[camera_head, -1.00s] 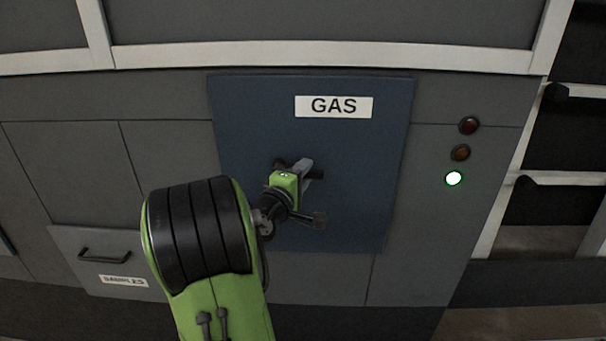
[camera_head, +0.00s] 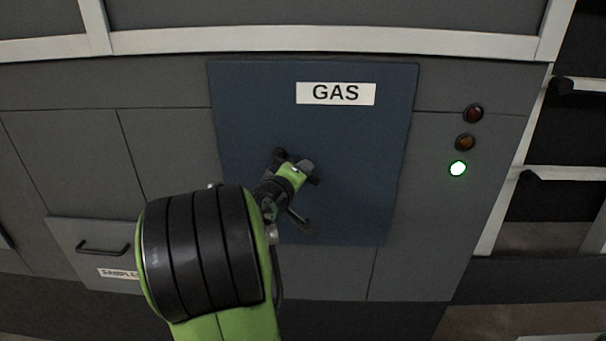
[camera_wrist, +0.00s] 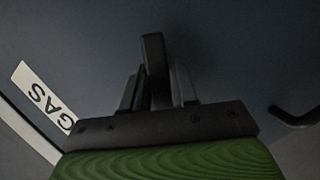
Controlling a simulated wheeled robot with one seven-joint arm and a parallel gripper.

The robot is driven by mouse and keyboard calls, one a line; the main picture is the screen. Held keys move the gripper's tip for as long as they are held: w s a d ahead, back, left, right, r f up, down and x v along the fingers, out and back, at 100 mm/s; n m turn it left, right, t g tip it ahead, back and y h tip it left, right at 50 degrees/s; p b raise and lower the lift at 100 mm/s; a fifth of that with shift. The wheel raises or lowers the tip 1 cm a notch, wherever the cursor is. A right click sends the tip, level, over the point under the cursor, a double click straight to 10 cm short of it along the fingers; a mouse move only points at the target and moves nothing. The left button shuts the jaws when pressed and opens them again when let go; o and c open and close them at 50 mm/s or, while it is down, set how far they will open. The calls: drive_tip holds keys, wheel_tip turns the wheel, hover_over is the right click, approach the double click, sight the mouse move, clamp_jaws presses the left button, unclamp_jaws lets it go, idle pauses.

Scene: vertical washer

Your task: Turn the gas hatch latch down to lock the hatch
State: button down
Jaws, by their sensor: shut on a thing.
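The blue gas hatch (camera_head: 360,140) lies flush in the grey front panel, with a white GAS label (camera_head: 335,93) at its top. My gripper (camera_head: 307,172) is in front of the middle of the hatch, below the label, shut on the latch. In the wrist view, the dark latch (camera_wrist: 153,62) stands up between the two fingers of my gripper (camera_wrist: 158,85). In the head view only a small grey end of the latch (camera_head: 307,164) shows past my gripper. My arm hides the lower left of the hatch.
A dark bent bar (camera_wrist: 293,117) shows at the right of the wrist view. A green lamp (camera_head: 457,169) is lit below two unlit lamps right of the hatch. A drawer with a black handle (camera_head: 103,247) is at lower left. Dark racks (camera_head: 560,140) stand at the right.

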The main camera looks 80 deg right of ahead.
drive_tip(key=shift+w+a+f+m+t+y+b, duration=0.2)
drive_tip(key=shift+w+f+m+t+y+b, duration=0.5)
drive_tip(key=shift+m+b, duration=0.8)
drive_tip(key=shift+w+a+f+m+t+y+b, duration=0.15)
drive_tip(key=shift+w+f+m+t+b, duration=0.15)
drive_tip(key=shift+w+m+t+b, duration=0.95)
drive_tip(key=shift+w+a+f+m+t+y+b, duration=0.2)
drive_tip(key=shift+w+f+m+t+y+b, duration=0.3)
drive_tip(key=shift+m+b, duration=1.2)
drive_tip(key=c, duration=1)
unclamp_jaws()
drive_tip(key=shift+o, duration=0.2)
drive_tip(key=shift+a+r, duration=0.1)
drive_tip(key=p+v, duration=0.1)
drive_tip(key=v, duration=1.4)
drive_tip(key=shift+a, duration=0.3)
